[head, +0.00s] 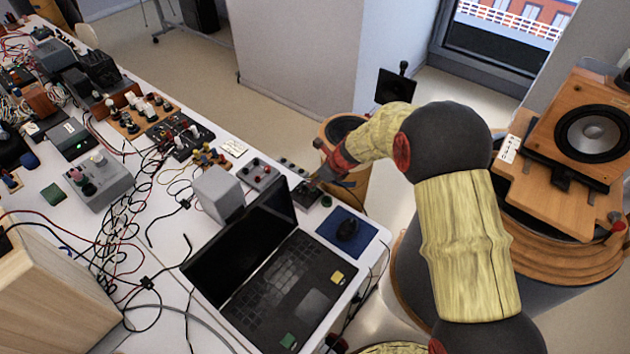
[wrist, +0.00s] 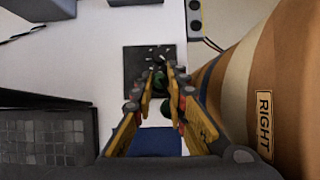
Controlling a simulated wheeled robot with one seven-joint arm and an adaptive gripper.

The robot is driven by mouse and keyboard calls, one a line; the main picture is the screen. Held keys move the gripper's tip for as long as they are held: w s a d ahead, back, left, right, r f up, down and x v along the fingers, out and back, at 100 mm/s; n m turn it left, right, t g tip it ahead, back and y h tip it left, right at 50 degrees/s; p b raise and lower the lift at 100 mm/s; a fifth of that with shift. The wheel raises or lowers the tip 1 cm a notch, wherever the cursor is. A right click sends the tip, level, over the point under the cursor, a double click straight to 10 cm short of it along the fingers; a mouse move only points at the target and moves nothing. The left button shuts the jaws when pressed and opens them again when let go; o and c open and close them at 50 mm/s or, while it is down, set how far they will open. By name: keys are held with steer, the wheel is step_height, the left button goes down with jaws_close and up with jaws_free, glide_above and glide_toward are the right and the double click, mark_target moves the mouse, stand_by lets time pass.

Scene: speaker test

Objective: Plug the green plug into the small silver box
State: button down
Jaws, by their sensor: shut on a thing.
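My gripper (wrist: 162,72) has its yellow fingers closed around a small dark green piece, which looks like the green plug (wrist: 160,82). In the head view my gripper (head: 318,182) is low over a small dark box (head: 308,194) near the table's right edge. The wrist view shows this dark box (wrist: 135,66) just beyond the fingertips, with small light marks on top. I cannot tell whether the plug touches it.
A grey block (head: 217,194) stands behind the laptop. A round wooden body marked RIGHT (wrist: 245,85) is close to the gripper's right. Loose cables cover the table's left.

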steer(key=shift+f, duration=0.25)
stand_by(0.4)
steer(key=c, duration=1.7)
jaws_free()
steer(key=shift+o, duration=0.8)
steer(key=shift+o, duration=1.2)
steer(key=shift+r, duration=0.1)
step_height(320, 180, up, 5)
steer(key=p, duration=0.4)
steer(key=shift+p, duration=0.4)
